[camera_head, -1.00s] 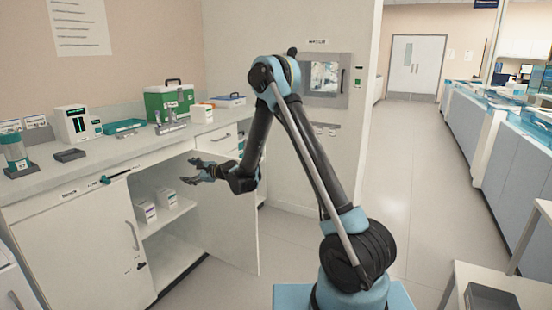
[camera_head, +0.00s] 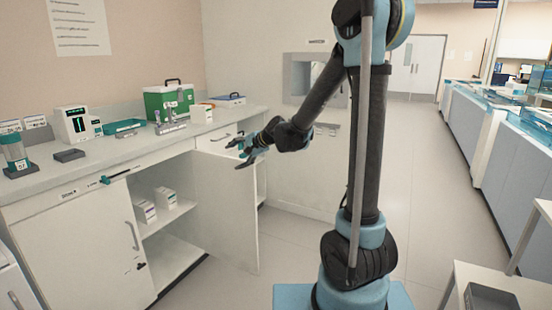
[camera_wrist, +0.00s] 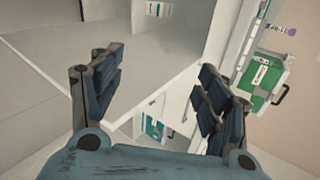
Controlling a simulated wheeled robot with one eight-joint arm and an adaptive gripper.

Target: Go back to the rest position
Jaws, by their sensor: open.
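My gripper (camera_head: 240,153) is open and empty in the head view. It hangs in the air in front of the counter, near the top of the open cabinet door (camera_head: 226,215). In the wrist view its two dark fingers (camera_wrist: 160,98) stand wide apart with nothing between them. My arm stands upright at its lower link and bends down to the left toward the gripper.
The counter (camera_head: 105,150) holds a green case (camera_head: 160,102), a white device (camera_head: 75,124) and a teal tray (camera_head: 124,126). White boxes (camera_head: 165,197) stand on a shelf inside the open cabinet. Floor (camera_head: 410,160) is clear to the right.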

